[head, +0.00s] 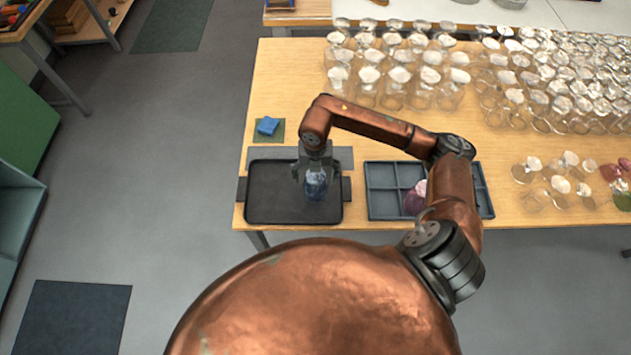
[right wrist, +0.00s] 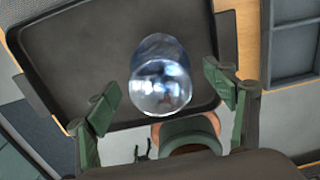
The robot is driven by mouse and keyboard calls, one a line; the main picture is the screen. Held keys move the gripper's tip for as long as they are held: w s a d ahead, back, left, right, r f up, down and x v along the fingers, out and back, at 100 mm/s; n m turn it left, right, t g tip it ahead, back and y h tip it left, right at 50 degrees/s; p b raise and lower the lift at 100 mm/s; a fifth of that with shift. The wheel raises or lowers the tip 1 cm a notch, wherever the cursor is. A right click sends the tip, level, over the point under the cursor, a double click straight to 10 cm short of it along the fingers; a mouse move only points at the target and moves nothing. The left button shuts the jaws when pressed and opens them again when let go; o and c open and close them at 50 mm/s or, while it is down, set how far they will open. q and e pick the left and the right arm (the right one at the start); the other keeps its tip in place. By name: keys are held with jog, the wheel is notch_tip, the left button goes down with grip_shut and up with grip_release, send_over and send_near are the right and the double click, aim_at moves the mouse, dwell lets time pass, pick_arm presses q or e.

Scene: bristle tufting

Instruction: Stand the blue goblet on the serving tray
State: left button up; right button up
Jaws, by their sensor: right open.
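The blue goblet (head: 316,186) is clear bluish glass and stands on the black serving tray (head: 265,205), right of the tray's middle. In the right wrist view the goblet (right wrist: 160,80) is upright over the tray (right wrist: 75,50), its rim towards the camera; its foot is hidden. My right gripper (head: 314,172) is directly above and around the goblet's upper part, pointing down. In the right wrist view its fingers (right wrist: 162,84) are spread wide, with a gap on each side of the glass. My left gripper is not in view.
A grey divided crate (head: 382,205) with a purplish glass (head: 414,197) stands right of the tray, partly behind my arm. Many clear glasses (head: 430,75) crowd the table's back and right.

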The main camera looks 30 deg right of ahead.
notch_tip(320, 180, up, 8)
jog(key=shift+f, duration=0.1)
dwell(0.4)
